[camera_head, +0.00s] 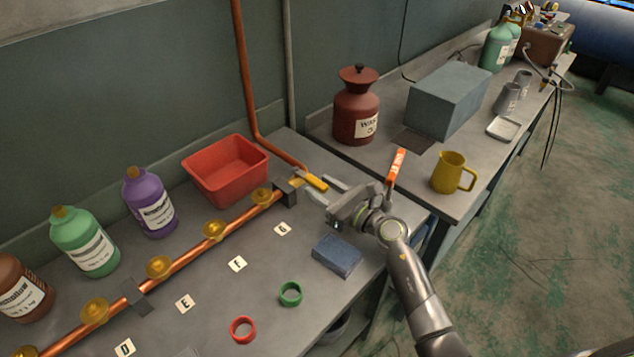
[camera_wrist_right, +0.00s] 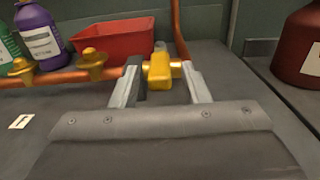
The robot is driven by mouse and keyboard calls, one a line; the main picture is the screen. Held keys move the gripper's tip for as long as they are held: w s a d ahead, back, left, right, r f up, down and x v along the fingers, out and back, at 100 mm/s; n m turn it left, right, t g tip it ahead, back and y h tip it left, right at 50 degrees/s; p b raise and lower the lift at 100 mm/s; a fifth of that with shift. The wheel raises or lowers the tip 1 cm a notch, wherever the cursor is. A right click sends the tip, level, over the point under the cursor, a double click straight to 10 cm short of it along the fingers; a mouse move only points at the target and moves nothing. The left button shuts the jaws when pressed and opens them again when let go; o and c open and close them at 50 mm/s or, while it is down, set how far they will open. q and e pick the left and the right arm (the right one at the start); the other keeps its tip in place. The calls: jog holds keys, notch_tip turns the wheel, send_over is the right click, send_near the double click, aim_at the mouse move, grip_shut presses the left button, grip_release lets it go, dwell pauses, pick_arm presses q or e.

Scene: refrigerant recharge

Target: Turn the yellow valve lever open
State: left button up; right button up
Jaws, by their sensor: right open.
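The yellow valve lever (camera_head: 313,182) sits at the right end of the copper pipe (camera_head: 240,214) on the workbench. In the head view it points towards my right gripper (camera_head: 322,192). In the right wrist view the lever (camera_wrist_right: 158,68) lies between the two open fingers of the right gripper (camera_wrist_right: 162,84), with a gap visible on the right side. Whether a finger touches it on the left I cannot tell. The left gripper is not in view.
Several brass knobs (camera_head: 215,230) line the pipe. A red bin (camera_head: 226,170) stands behind it. A blue block (camera_head: 337,255), a green ring (camera_head: 290,294) and a red ring (camera_head: 243,329) lie in front. An orange-handled thing (camera_head: 397,166) stands beside my right wrist.

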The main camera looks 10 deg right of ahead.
jog(key=shift+x, duration=1.05)
grip_shut()
